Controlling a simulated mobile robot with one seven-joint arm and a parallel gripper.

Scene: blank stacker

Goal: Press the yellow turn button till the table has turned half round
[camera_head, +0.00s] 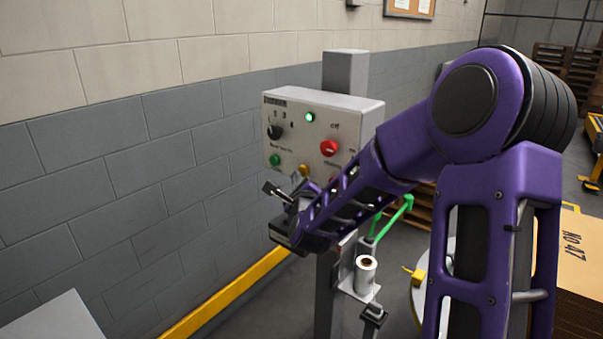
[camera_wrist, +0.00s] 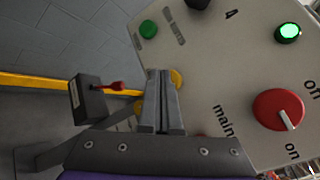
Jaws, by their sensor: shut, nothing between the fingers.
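The yellow button (camera_head: 304,170) sits low on the grey control box (camera_head: 350,112), between a green and a red button. In the wrist view the yellow button (camera_wrist: 177,78) shows just right of the tips of my gripper (camera_wrist: 161,74). My gripper is shut and empty, its tips at or very near the button and partly covering it. I cannot tell whether they touch it or whether it is pressed in. A pale round table edge (camera_head: 418,292) shows low behind my arm, mostly hidden. A stack of brown cardboard (camera_head: 578,262) stands at the right.
The box also carries a lit green lamp (camera_head: 309,117), a red main switch (camera_head: 329,147), a black dial (camera_head: 274,132) and a green button (camera_head: 275,160). A block wall (camera_head: 120,180) and yellow rail (camera_head: 225,300) are at left. A white roll (camera_head: 366,273) sits below the box.

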